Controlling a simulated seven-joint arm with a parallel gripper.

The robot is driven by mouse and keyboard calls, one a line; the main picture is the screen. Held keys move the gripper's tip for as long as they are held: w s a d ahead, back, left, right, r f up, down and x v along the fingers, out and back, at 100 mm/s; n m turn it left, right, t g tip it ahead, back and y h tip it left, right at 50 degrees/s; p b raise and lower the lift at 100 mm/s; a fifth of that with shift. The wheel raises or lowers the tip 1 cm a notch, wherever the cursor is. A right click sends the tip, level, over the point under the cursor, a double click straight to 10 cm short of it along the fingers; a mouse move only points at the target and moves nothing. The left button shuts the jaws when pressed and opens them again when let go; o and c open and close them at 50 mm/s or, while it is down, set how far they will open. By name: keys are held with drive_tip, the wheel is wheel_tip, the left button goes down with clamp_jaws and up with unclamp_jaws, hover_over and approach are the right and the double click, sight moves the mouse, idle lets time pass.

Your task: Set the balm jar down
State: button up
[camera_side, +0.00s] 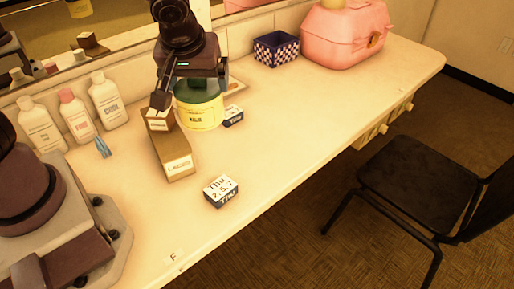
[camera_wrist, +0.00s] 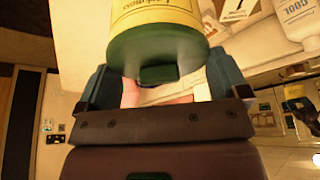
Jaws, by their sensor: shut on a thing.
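The balm jar (camera_side: 199,112), with a green lid and a yellow label, is upright below my gripper (camera_side: 193,90) in the side view. I cannot tell whether the jar's base touches the dressing table (camera_side: 280,120).
Another block (camera_side: 221,191) lies nearer the front edge. White bottles (camera_side: 107,101) line the left back. A checkered box (camera_side: 276,49) and pink case (camera_side: 345,35) stand at back right.

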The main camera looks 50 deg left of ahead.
drive_tip(key=shift+f, duration=1.9)
drive_tip(key=shift+w+f, duration=0.2)
drive_tip(key=shift+w+d+f, duration=0.15)
drive_tip(key=shift+w+f, duration=3.1)
drive_tip(key=shift+w, duration=0.2)
drive_tip(key=shift+w+d+f, duration=0.1)
drive_tip(key=shift+w+f, duration=3.1)
drive_tip(key=shift+w, duration=0.2)
drive_tip(key=shift+f, duration=0.1)
drive_tip(key=o, duration=1.5)
drive_tip(key=shift+f, duration=0.1)
